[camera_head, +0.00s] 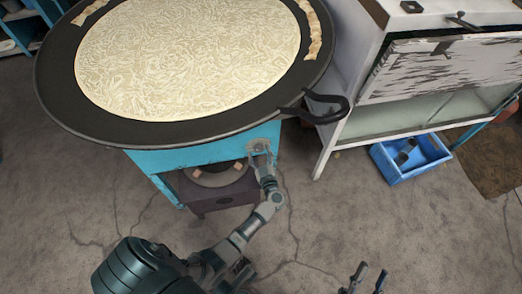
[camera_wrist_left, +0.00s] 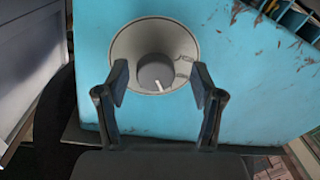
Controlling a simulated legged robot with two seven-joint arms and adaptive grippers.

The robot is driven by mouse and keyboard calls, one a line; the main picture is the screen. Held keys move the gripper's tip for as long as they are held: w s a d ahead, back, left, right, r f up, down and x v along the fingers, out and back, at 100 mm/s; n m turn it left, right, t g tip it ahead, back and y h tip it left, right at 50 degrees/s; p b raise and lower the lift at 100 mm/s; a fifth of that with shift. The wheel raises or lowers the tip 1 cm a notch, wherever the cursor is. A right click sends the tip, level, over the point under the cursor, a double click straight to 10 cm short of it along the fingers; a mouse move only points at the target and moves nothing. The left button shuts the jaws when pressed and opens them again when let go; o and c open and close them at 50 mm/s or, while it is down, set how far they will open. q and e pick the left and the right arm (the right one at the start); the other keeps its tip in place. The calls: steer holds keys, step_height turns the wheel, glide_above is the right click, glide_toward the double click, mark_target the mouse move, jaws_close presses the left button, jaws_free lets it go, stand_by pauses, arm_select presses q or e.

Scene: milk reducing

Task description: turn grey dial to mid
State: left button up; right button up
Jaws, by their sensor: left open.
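The grey dial (camera_wrist_left: 155,70) sits in a round pale bezel (camera_wrist_left: 124,46) on the blue stove front (camera_wrist_left: 245,95). Its white mark points down in the left wrist view, slightly right of centre. Two small symbols show on the bezel's right side. My left gripper (camera_wrist_left: 160,82) is open, with one finger on each side of the dial and gaps between. In the head view my left gripper (camera_head: 262,151) is at the stove's front (camera_head: 205,153) and mostly covers the dial. My right gripper (camera_head: 365,279) is at the bottom edge, fingers apart, empty, away from the stove.
A wide black pan (camera_head: 58,75) with pale patterned contents overhangs the stove, its handle (camera_head: 318,108) to the right of my left gripper. A burner (camera_head: 220,190) is below. A white cabinet (camera_head: 350,125) and blue bin (camera_head: 410,158) stand right. The floor in front is clear.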

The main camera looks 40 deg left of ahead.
arm_select(q)
steer(key=shift+w+a+f, duration=0.1)
steer(key=shift+w+a, duration=0.15)
steer(key=shift+a, duration=0.1)
steer(key=shift+w, duration=0.1)
steer(key=shift+d+r, duration=0.4)
steer(key=c, duration=0.7)
steer(key=shift+a, duration=0.2)
steer(key=c, duration=0.4)
steer(key=shift+a, duration=0.15)
arm_select(e)
steer(key=shift+s+d+r+t, duration=0.2)
steer(key=shift+s+d+t, duration=0.1)
steer(key=shift+d, duration=0.1)
steer(key=shift+w+d, duration=0.1)
